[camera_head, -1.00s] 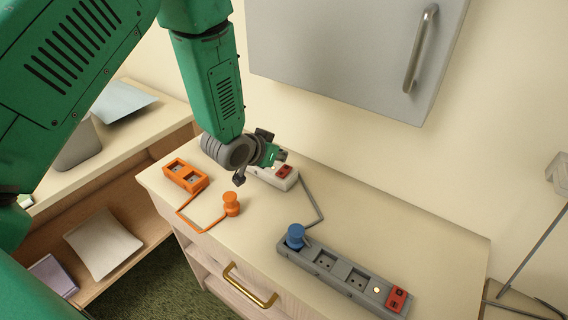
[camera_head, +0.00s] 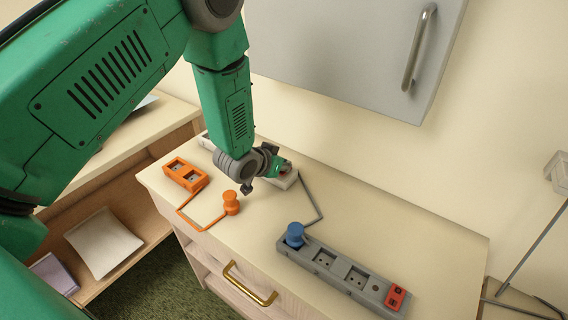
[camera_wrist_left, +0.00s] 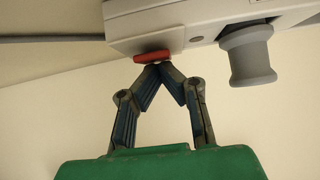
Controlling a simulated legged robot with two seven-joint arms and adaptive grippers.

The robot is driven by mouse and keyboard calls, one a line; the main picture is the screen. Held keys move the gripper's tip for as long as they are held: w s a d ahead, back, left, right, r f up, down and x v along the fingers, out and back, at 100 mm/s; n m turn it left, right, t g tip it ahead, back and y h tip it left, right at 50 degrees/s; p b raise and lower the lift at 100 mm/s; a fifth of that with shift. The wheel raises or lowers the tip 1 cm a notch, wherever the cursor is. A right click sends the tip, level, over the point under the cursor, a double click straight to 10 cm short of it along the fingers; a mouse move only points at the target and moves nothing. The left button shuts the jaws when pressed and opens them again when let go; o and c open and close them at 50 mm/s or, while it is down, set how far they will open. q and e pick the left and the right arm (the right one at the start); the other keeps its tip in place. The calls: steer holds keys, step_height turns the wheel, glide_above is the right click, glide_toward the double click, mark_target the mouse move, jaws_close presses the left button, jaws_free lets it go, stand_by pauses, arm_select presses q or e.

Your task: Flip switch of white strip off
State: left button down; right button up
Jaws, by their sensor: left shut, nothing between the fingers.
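The white strip (camera_head: 291,181) lies at the back of the cabinet top against the wall, mostly hidden behind my left gripper (camera_head: 268,175) in the head view. In the left wrist view, the white strip (camera_wrist_left: 205,22) crosses the top, with a grey plug (camera_wrist_left: 247,52) in it and a red switch (camera_wrist_left: 152,57) on its face. My left gripper (camera_wrist_left: 160,66) is shut and empty. Its fingertips are right at the red switch and seem to touch it. My right gripper is not in view.
An orange socket block (camera_head: 185,174) and orange plug (camera_head: 231,202) lie in front of the gripper. A grey strip (camera_head: 336,272) with a blue plug (camera_head: 295,235) and red switch lies at the front right. A grey wall cabinet (camera_head: 345,50) hangs above.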

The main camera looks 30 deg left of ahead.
arm_select(q)
steer(key=shift+s+f, duration=0.1)
steer(key=shift+s+f, duration=0.1)
steer(key=shift+s, duration=0.8)
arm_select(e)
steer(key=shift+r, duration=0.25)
arm_select(q)
step_height(320, 180, up, 5)
steer(key=p, duration=0.4)
steer(key=shift+w+f, duration=0.15)
steer(key=shift+f, duration=0.05)
steer(key=b+v, duration=0.1)
steer(key=v, duration=0.9)
steer(key=shift+s+f+b, duration=0.2)
steer(key=shift+b, duration=0.1)
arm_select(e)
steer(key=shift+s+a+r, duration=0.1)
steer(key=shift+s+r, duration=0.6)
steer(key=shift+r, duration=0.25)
